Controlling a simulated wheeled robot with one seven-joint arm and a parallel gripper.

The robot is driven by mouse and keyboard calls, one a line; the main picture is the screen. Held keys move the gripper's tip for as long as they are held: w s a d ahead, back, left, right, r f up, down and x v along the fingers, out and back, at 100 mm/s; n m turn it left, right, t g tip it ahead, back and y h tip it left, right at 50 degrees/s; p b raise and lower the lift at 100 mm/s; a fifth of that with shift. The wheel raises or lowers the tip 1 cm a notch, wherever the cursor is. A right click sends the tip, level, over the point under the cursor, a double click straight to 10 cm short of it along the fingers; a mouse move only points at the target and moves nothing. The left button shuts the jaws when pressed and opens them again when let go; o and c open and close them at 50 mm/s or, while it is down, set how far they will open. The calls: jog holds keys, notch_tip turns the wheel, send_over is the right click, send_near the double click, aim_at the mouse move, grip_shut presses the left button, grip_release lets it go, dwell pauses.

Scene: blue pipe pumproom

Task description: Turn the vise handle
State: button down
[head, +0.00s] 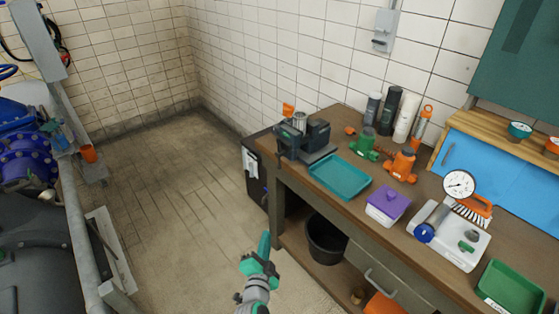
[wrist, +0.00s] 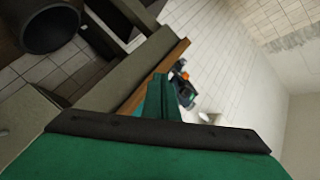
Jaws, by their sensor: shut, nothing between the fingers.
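The dark vise (head: 305,140) is mounted on the far left corner of the brown workbench (head: 330,190). A thin bar on its front left side (head: 281,145) looks like its handle, but it is too small to make out fully. My gripper (head: 265,245) is in front of the bench, low over the floor, well apart from the vise. Its green fingers are shut with nothing between them. In the wrist view, the closed fingers of my gripper (wrist: 160,98) point toward the bench edge, and a small dark shape beyond them (wrist: 184,92) may be the vise.
A teal tray (head: 340,178) lies beside the vise. A purple-lidded box (head: 388,206), green and orange valve bodies and a scale stand farther right. A black bucket (head: 326,238) sits under the bench. The tiled floor (head: 170,190) at left is clear; pipes and a railing line the far left.

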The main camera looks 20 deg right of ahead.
aim_at(281, 153)
jog(key=w+d+r+m+g+h, duration=0.1)
jog(key=w+d+r+m+h, duration=0.25)
jog(key=w+r+m, duration=0.35)
jog(key=w+d+r+m+g+h, duration=0.1)
jog(key=w+d+r+m+h, duration=0.1)
jog(key=w+d+r+m, duration=0.5)
jog(key=w+d+n, duration=0.1)
jog(key=w, duration=0.1)
jog(key=w+d+r+n, duration=0.1)
jog(key=w+d, duration=0.1)
jog(key=w+d+r+n, duration=0.1)
jog(key=w+d, duration=0.1)
jog(key=shift+d, duration=0.1)
jog(key=w+a, duration=0.2)
jog(key=shift+w, duration=0.4)
jog(key=shift+w+a, duration=0.2)
jog(key=shift+a, duration=0.15)
jog(key=shift+d+f, duration=0.1)
